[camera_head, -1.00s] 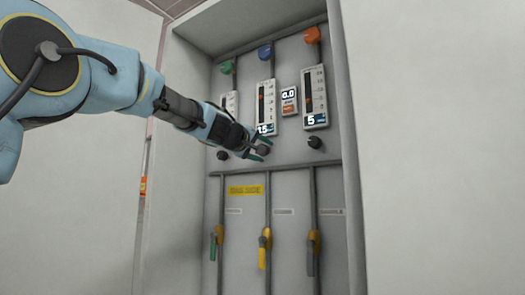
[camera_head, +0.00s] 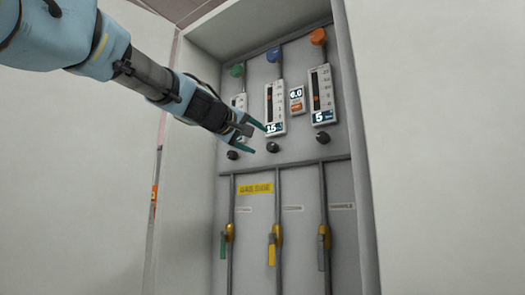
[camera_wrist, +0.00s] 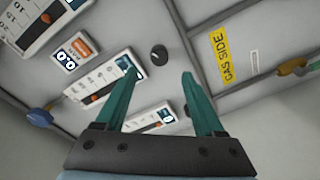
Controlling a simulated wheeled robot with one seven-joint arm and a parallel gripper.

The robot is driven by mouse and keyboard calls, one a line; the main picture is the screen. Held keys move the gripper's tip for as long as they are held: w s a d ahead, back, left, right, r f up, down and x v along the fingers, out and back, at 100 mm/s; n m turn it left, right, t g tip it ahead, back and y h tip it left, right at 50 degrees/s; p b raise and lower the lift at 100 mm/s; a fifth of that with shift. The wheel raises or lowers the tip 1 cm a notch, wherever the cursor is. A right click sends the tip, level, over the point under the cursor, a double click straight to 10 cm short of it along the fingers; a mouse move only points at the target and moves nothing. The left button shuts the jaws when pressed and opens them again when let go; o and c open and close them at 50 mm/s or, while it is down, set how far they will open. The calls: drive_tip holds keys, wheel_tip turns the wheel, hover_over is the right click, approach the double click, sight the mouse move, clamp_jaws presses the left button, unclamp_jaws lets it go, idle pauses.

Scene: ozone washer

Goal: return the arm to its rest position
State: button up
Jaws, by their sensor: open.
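My gripper (camera_head: 254,138) is open and empty, held in front of the panel in the recess. Its two green fingers also show in the wrist view (camera_wrist: 157,97), spread apart. The middle black knob (camera_head: 272,147) is just right of the fingertips and apart from them. A black knob (camera_wrist: 159,55) also shows in the wrist view, beyond the gap between the fingers. My arm reaches in from the upper left. It partly covers the left flowmeter (camera_head: 239,102).
The middle flowmeter (camera_head: 275,108) reads 15 and the right one (camera_head: 322,94) reads 5. A small display (camera_head: 296,99) hangs between them. Valves with green (camera_head: 223,245), yellow (camera_head: 272,254) and grey (camera_head: 321,256) handles are below. The recess's right wall (camera_head: 353,150) stands beside the panel.

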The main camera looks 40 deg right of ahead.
drive_tip(key=shift+s+a, duration=0.2)
drive_tip(key=shift+a, duration=0.25)
drive_tip(key=w+a+f+n+y, duration=0.1)
drive_tip(key=w+a+f+y, duration=0.2)
drive_tip(key=w+a+f, duration=0.55)
drive_tip(key=w+a+f+t+y, duration=0.1)
drive_tip(key=w+a+f+y, duration=0.3)
drive_tip(key=f, duration=1)
drive_tip(key=w+a+f+n+y, duration=0.1)
drive_tip(key=w+a+f+y, duration=0.15)
drive_tip(key=a+f, duration=0.65)
drive_tip(key=s+a+f+g+y, duration=0.1)
drive_tip(key=s+a+f+y, duration=0.1)
drive_tip(key=a+f, duration=0.65)
drive_tip(key=s+a+f+g+y, duration=0.1)
drive_tip(key=s+a+f+y, duration=0.15)
drive_tip(key=a+f, duration=0.65)
drive_tip(key=s+a+f+g+y, duration=0.2)
drive_tip(key=s+a+f+g, duration=0.1)
drive_tip(key=s+a+f, duration=0.6)
drive_tip(key=shift+s+a+f+y, duration=0.3)
drive_tip(key=shift+s+a+f, duration=0.1)
drive_tip(key=shift+a+f, duration=0.4)
drive_tip(key=shift+o, duration=0.2)
drive_tip(key=shift+d, duration=0.1)
